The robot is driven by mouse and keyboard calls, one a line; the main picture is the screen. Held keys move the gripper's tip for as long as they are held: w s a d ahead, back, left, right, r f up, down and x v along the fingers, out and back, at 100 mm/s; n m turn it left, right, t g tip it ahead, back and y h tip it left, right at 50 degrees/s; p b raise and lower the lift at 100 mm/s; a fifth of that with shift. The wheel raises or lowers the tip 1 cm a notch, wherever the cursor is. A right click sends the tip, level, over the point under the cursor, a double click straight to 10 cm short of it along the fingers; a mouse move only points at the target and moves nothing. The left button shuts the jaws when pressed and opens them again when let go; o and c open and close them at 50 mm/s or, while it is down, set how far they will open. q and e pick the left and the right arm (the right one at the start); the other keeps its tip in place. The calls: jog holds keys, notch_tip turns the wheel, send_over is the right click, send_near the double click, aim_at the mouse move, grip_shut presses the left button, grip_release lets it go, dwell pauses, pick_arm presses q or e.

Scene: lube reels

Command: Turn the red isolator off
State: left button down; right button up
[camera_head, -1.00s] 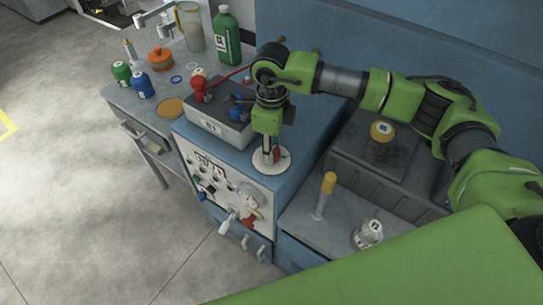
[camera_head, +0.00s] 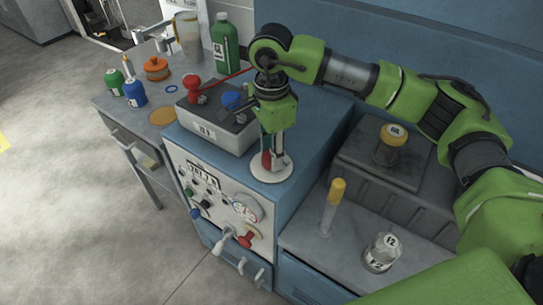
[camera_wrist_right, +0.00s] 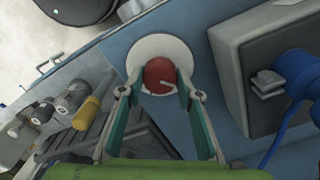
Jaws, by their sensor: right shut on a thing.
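The red isolator (camera_wrist_right: 159,76) is a round red knob with a pale mark, on a white disc (camera_wrist_right: 140,49). The disc lies on the blue top of the cabinet, near its front right corner; it also shows in the head view (camera_head: 282,174). My right gripper (camera_wrist_right: 158,88) points down over the disc and is shut on the red knob, one finger on each side. In the head view the fingers (camera_head: 272,158) hide most of the knob; only a bit of red (camera_head: 266,160) shows. My left gripper is not in view.
A grey box (camera_head: 207,131) with a red lever (camera_head: 193,84) and a blue plug (camera_head: 231,100) stands close left of my gripper. The front panel has a gauge (camera_head: 247,207) and knobs. A yellow-topped tube (camera_head: 332,205) and jar (camera_head: 381,253) stand on the lower right shelf.

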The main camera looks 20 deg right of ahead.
dwell(0.3)
jog(key=o, duration=1.1)
jog(key=shift+r, duration=0.1)
notch_tip(320, 180, up, 12)
dwell(0.3)
